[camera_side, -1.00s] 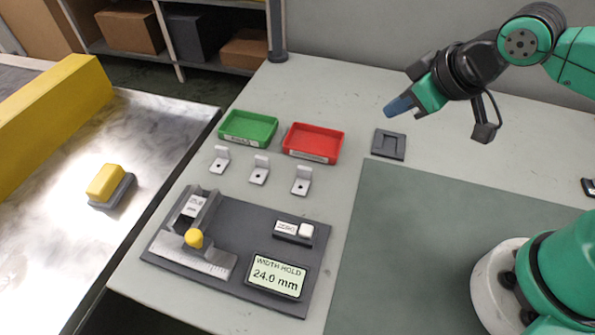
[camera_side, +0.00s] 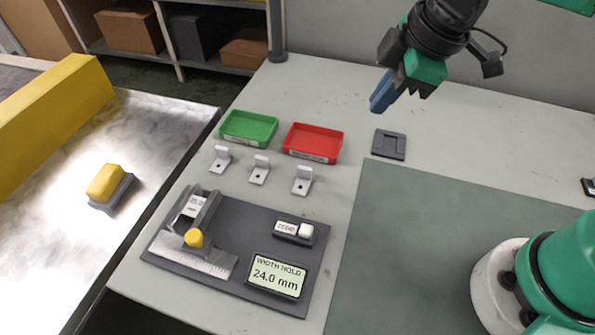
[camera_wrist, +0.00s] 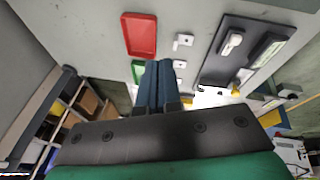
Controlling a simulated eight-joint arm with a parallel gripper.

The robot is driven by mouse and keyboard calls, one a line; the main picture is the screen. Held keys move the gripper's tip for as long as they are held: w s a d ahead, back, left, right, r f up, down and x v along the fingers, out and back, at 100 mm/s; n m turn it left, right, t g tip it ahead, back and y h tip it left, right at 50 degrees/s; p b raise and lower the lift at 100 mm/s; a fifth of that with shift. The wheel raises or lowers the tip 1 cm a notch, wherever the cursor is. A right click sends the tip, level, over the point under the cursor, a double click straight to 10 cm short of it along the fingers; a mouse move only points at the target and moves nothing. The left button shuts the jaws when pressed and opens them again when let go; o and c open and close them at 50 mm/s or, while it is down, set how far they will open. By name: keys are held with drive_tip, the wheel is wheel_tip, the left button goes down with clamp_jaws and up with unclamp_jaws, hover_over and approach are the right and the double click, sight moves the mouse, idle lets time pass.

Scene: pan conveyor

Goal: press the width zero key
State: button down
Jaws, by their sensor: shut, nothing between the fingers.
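The width gauge's dark base plate (camera_side: 240,225) lies on the table left of centre. The display (camera_side: 277,275) below reads "WIDTH HOLD 24.0 mm". A slide with a yellow knob (camera_side: 194,238) is on the plate's left part. My gripper (camera_side: 380,104) is high above the table, up and right of the key and well apart from it. Its blue fingers are together and hold nothing. In the wrist view the gripper (camera_wrist: 160,68) points toward the trays, and the gauge plate (camera_wrist: 212,66) shows to the right.
A green tray (camera_side: 248,128) and a red tray (camera_side: 313,143) stand behind the gauge, with several small metal brackets (camera_side: 260,170) in front of them. A dark slotted block (camera_side: 389,145) lies right of the red tray. A yellow-topped block (camera_side: 106,184) sits on the conveyor at left.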

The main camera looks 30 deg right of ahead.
sight(306, 230)
drive_tip(key=s+a+r+n+g+h, duration=0.1)
drive_tip(key=s+a+n+g, duration=0.2)
drive_tip(key=a+n, duration=0.9)
drive_tip(key=s+n, duration=0.1)
drive_tip(key=n, duration=0.2)
drive_tip(key=shift+r+g, duration=0.2)
drive_tip(key=shift+g, duration=0.2)
wheel_tip(306, 230, down, 14)
drive_tip(key=shift+f, duration=0.1)
drive_tip(key=shift+f, duration=0.9)
drive_tip(key=shift+r, duration=0.1)
